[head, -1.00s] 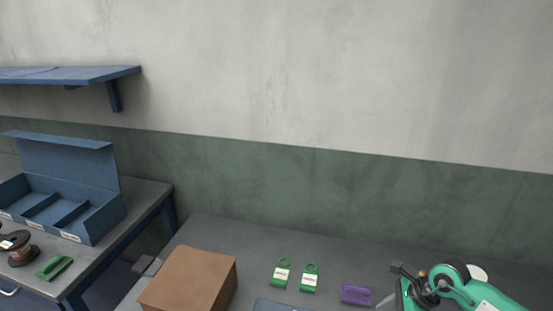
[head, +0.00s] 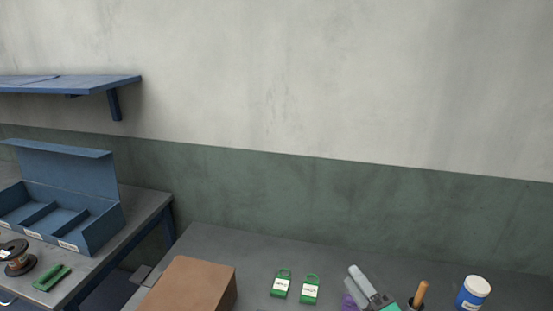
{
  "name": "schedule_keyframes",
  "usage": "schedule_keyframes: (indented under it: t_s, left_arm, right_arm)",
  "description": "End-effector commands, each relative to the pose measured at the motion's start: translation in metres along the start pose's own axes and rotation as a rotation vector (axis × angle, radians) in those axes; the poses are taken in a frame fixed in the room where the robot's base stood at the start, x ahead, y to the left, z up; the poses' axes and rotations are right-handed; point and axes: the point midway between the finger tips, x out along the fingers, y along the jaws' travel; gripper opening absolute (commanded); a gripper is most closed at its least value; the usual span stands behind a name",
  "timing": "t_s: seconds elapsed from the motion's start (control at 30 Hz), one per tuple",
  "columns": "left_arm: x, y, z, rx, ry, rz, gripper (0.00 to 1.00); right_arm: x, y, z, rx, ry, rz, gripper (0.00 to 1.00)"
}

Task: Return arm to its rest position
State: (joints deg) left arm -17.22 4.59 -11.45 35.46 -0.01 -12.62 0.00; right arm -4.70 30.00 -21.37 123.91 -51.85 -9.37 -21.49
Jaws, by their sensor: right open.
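My right gripper (head: 366,286) shows at the bottom edge of the head view, right of the middle. Its grey fingers point up and left, and a bit of teal casing shows below them. I see nothing held in it, and its lower part is cut off by the frame. It partly covers a purple item (head: 349,302) on the grey bench. My left gripper is not in view.
The grey bench (head: 230,240) carries a brown box (head: 190,285), two green tags (head: 310,290), a dark holder with a wooden handle (head: 420,293) and a white-lidded blue jar (head: 473,293). A blue divided box (head: 75,185) and copper spool (head: 17,260) stand left.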

Motion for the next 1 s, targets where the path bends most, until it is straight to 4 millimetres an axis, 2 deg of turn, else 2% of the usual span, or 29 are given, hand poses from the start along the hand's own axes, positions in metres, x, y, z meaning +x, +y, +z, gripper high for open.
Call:
schedule_keyframes:
  t_s: [0.1,0.2,0.33,0.5,0.6,0.77,0.97,1.0]
  left_arm:
    - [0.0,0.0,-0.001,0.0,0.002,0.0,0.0]
    - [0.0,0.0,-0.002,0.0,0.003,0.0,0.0]
    - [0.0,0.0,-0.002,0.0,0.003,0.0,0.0]
    - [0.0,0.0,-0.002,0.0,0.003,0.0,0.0]
    - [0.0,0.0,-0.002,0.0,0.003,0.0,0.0]
    - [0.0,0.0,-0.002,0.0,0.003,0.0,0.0]
    - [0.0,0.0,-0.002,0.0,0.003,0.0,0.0]
    - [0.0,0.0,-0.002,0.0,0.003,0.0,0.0]
  right_arm:
    - [-0.024,-0.019,0.022,0.271,-0.231,-0.104,0.43]
    - [-0.053,-0.043,0.035,0.494,-0.422,-0.21,0.43]
    - [-0.103,-0.079,0.036,0.766,-0.663,-0.373,0.43]
    - [-0.174,-0.116,0.012,1.066,-0.941,-0.606,0.43]
    - [-0.209,-0.127,-0.008,1.188,-1.06,-0.726,0.43]
    - [-0.253,-0.133,-0.038,1.326,-1.204,-0.89,0.43]
    - [-0.298,-0.129,-0.074,1.449,-1.346,-1.077,0.43]
    - [-0.296,-0.142,-0.073,1.443,-1.346,-1.077,0.43]
